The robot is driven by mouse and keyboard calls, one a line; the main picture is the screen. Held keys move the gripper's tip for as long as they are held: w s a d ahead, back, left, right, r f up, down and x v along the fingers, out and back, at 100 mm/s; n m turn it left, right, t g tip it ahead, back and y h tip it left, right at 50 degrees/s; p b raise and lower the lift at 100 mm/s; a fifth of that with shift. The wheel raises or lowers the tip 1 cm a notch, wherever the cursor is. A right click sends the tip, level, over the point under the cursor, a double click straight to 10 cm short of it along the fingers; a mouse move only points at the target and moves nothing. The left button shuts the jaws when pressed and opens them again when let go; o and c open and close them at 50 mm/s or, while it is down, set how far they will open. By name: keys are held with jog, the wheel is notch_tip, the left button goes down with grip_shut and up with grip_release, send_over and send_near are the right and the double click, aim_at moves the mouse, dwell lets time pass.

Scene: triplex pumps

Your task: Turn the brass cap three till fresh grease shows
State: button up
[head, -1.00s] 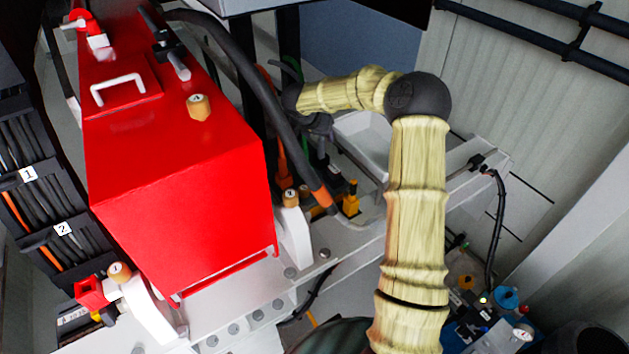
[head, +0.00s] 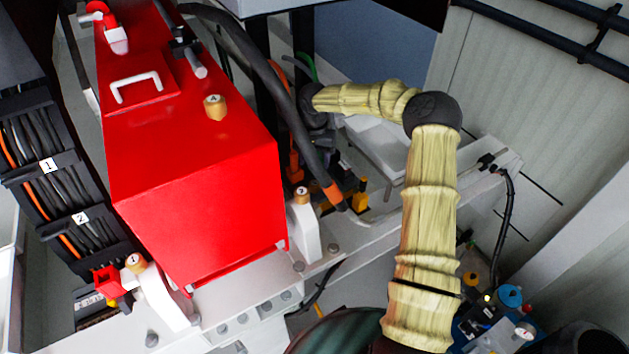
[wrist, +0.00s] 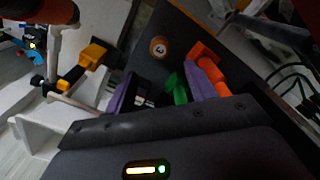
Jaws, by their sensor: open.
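In the wrist view a brass cap (wrist: 158,46) with a mark that looks like a 3 sits on a dark surface, beyond my gripper. My gripper (wrist: 158,90) shows two purple fingers standing apart, with no cap between them. The cap appears ahead of the fingers and apart from them. In the head view my gripper is mostly hidden behind the black hose, and cap three cannot be made out. Other brass caps show there: one on the red housing (head: 215,107), one on a right white bracket (head: 301,195), one on a left white bracket (head: 135,262). No grease can be made out.
A thick black hose (head: 275,85) with an orange end runs beside my arm. In the wrist view, orange (wrist: 208,70) and green (wrist: 177,88) parts lie by the right finger. A yellow-handled valve (wrist: 92,54) is at left. A white tray (head: 385,150) lies behind my forearm.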

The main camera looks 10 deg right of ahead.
aim_at(314, 183)
notch_tip(314, 183, down, 10)
jog(key=p, duration=0.4)
jog(key=c, duration=1)
